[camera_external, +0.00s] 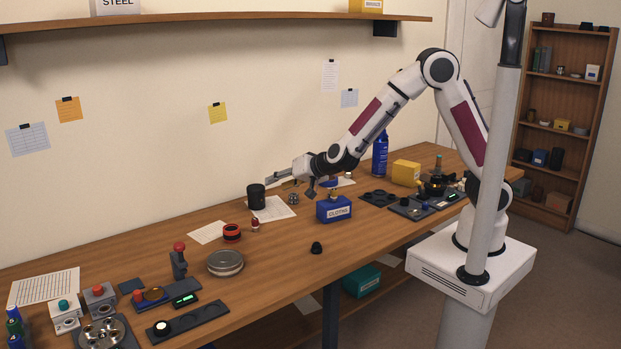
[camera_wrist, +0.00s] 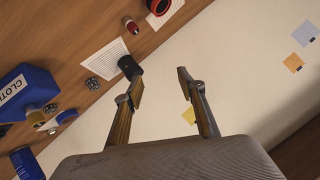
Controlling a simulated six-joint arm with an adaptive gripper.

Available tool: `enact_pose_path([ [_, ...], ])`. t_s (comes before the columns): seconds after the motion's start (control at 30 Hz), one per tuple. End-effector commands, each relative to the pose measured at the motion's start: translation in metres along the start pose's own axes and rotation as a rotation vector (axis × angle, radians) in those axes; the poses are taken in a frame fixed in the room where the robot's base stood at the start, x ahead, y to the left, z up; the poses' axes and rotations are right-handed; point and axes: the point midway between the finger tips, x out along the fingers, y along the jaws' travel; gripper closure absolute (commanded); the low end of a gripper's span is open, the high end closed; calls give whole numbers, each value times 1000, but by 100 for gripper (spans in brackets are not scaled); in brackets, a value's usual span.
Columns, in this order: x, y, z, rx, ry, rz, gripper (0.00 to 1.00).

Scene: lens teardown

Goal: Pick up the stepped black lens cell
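A small stepped black piece (camera_external: 316,248), wider below than on top, stands alone near the table's front edge; it looks like the lens cell. It does not show in the wrist view. My gripper (camera_external: 279,181) is above the back of the table, well away from that piece, up and to its left. In the wrist view my gripper (camera_wrist: 160,77) is open, with nothing between its fingers. A taller black cylinder (camera_external: 256,198) stands below the fingertips. In the wrist view this cylinder (camera_wrist: 127,65) appears beside the left fingertip; I cannot tell whether they touch.
A red-and-black ring (camera_external: 232,232) and a paper sheet (camera_external: 272,209) lie farther back. The table around the black piece is clear.

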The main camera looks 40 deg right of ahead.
Motion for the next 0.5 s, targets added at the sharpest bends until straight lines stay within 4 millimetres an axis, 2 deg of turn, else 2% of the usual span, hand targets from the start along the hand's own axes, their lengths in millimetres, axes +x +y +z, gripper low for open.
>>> enact_pose_path([
  [0.03,5,0,13,-6,10,15,60],
  [0.2,15,4,44,-15,65,69,60],
  [0.5,19,21,101,-59,177,173,60],
])
